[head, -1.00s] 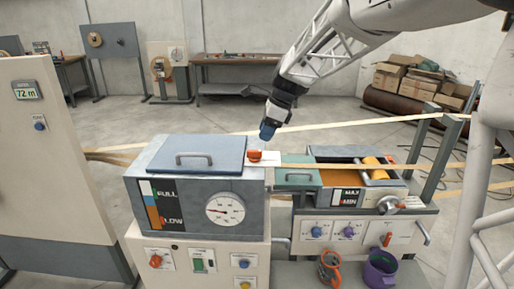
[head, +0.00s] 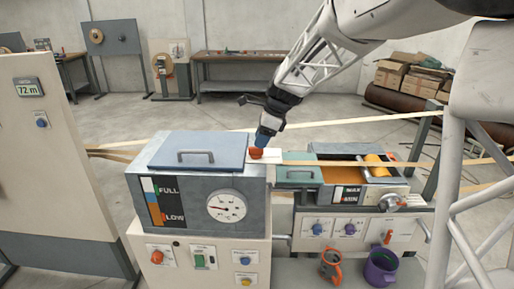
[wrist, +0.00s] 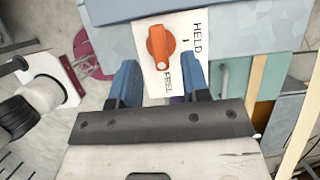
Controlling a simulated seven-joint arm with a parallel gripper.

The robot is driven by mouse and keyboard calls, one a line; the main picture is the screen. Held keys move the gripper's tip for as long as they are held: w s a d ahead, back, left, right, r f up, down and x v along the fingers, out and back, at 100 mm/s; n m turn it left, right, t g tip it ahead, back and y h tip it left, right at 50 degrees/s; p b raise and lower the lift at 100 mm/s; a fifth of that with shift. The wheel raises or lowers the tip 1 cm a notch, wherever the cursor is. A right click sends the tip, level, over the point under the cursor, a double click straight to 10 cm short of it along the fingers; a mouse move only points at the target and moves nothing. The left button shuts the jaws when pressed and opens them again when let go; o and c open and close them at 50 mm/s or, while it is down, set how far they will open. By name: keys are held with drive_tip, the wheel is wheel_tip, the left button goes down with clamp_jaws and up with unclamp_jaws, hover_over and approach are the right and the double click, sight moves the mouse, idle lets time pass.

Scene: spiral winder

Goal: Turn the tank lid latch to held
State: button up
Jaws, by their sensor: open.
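The tank lid latch is an orange knob (head: 256,153) on a white plate (head: 270,155), at the right of the blue-grey tank lid (head: 190,157). In the wrist view the knob (wrist: 160,47) sits upright in the picture, its lower end toward the word FREE. The word HELD (wrist: 198,31) is to its right, with a tick mark beside it. My gripper (head: 263,138) is open, its blue fingertips just above the knob in the head view. In the wrist view my gripper (wrist: 157,68) has one finger to each side of the knob's line, apart from it.
The tank (head: 195,208) carries a level strip and a dial gauge (head: 227,206). A pale strip (head: 330,163) runs right from beside the latch, past a green lid (head: 297,173) and an orange-filled trough (head: 340,177). An orange mug and a purple mug (head: 381,267) stand below.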

sight(256, 152)
drive_tip(key=shift+x, duration=1.9)
drive_tip(key=shift+c, duration=0.4)
clamp_jaws()
